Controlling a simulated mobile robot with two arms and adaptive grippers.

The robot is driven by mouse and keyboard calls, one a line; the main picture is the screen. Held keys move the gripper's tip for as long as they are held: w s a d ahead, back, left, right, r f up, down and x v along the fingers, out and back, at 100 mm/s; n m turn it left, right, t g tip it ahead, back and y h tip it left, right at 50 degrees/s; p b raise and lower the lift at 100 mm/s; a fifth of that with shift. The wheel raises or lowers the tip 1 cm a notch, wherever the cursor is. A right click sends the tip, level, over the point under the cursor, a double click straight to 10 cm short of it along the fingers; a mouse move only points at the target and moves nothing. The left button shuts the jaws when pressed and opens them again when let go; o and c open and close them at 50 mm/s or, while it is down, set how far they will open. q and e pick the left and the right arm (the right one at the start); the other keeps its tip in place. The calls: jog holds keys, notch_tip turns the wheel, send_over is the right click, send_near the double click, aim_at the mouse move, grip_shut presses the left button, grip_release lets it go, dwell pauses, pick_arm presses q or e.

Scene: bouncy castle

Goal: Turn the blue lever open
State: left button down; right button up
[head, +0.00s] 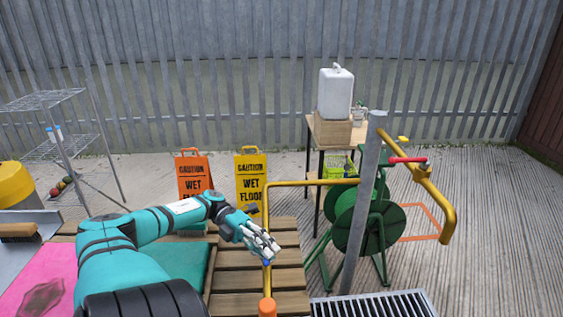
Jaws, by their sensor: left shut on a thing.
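A yellow pipe (310,183) runs across from a grey post and bends down in front of the wooden slatted bench. My left gripper (270,251) is at the lower, upright part of this pipe. A small bit of the blue lever (266,262) shows right at the fingertips. The gripper is shut on the lever; the fingers hide most of it, so I cannot tell its angle. My right gripper is not in view.
A grey post (366,205) stands right of the gripper, with a red lever (408,159) on the pipe beyond it. A green hose reel (368,228) stands behind the post. A wooden slatted bench (285,240) and a floor grate (372,304) lie close by. Caution signs (250,177) stand behind.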

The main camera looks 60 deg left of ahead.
pick_arm(q)
jog(key=shift+s+d+f, duration=0.1)
jog(key=shift+s+f, duration=0.05)
jog(key=shift+f, duration=0.1)
jog(key=c, duration=1.5)
grip_release()
jog(key=shift+o, duration=0.6)
jog(key=shift+r, duration=0.15)
jog(key=v, duration=0.7)
jog(key=shift+a, duration=0.35)
